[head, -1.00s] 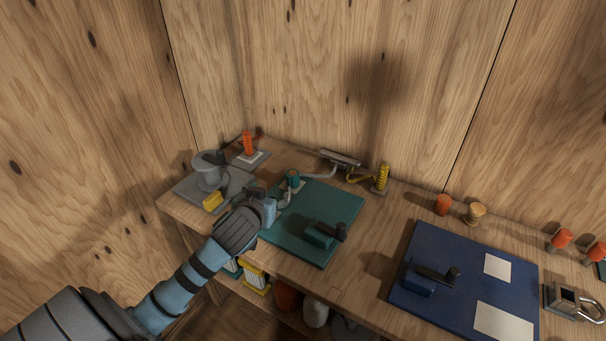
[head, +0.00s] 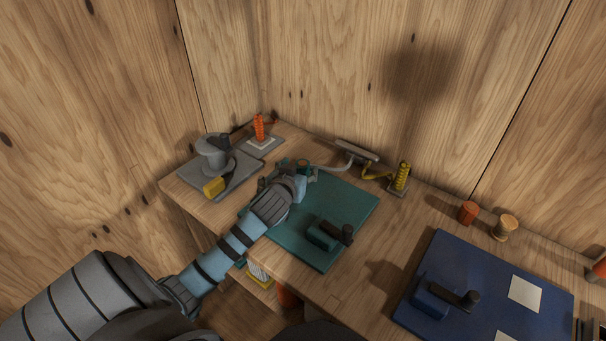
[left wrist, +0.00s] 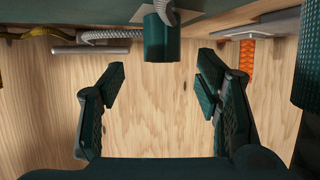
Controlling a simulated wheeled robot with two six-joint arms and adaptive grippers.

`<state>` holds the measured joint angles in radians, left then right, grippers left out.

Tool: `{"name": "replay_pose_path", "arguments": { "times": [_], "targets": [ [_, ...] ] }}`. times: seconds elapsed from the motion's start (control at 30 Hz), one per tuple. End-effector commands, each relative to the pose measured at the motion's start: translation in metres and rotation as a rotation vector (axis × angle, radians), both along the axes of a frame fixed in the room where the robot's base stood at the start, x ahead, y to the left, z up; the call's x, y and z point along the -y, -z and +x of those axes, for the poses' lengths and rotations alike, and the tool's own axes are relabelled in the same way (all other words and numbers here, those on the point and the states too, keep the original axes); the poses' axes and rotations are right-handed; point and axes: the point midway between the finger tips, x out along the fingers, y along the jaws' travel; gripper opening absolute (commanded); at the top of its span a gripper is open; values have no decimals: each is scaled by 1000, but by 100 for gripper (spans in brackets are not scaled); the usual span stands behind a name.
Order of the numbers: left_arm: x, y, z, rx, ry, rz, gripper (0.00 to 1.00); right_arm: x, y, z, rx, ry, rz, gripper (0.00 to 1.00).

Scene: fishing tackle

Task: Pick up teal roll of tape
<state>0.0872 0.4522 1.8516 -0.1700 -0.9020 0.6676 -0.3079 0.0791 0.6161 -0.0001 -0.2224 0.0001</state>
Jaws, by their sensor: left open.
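The teal roll of tape (head: 303,164) stands upright at the back edge of the teal board (head: 350,200), showing a brownish top in the head view. In the left wrist view, it is the dark teal cylinder (left wrist: 162,40) at the top centre. My left gripper (head: 299,175) is right beside the roll and partly hides it in the head view. In the left wrist view, my left gripper (left wrist: 160,84) is open, with its fingers to either side of the roll's line and nothing held. My right gripper is not in view.
A grey spool (head: 212,155) and yellow block (head: 214,187) are at the left. An orange coil (head: 259,128) and yellow coil (head: 402,176) stand along the back. A grey hose (head: 335,168) runs close to the roll. A teal clamp (head: 322,236) sits on the board.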

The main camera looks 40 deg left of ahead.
Motion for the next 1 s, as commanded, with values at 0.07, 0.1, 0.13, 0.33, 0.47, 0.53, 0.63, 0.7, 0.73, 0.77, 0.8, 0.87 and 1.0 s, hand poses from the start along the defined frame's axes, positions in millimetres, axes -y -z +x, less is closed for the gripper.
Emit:
{"name": "replay_pose_path", "arguments": {
  "times": [0.07, 0.1, 0.13, 0.33, 0.47, 0.53, 0.63, 0.7, 0.73, 0.77, 0.8, 0.87, 1.0],
  "targets": [
    [-6, 7, 11, 1, -2, 1, 58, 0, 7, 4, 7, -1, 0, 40],
    [-9, 10, 19, 1, -3, 1, 58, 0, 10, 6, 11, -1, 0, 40],
    [-12, 13, 24, 1, -4, 0, 58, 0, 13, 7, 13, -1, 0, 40],
    [-22, 21, 45, 0, -2, 2, 58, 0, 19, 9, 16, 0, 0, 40],
    [-22, 19, 45, 0, -2, 2, 58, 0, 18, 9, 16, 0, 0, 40],
    [-22, 19, 44, 0, -2, 2, 51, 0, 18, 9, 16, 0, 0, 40],
    [-22, 19, 44, 0, -2, 2, 35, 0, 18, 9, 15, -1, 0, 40],
    [-22, 19, 44, 0, -2, 2, 24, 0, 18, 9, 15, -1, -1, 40],
    [-22, 19, 44, 0, -2, 2, 19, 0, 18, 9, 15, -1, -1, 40],
    [-22, 19, 44, -1, -2, 2, 15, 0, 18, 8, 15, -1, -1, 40],
    [-22, 19, 44, -1, -2, 2, 8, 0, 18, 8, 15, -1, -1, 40],
    [-22, 19, 44, 0, -2, 2, 0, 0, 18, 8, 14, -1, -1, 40],
    [-22, 19, 44, 0, -2, 2, 0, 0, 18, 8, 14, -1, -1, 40]
  ]
}}
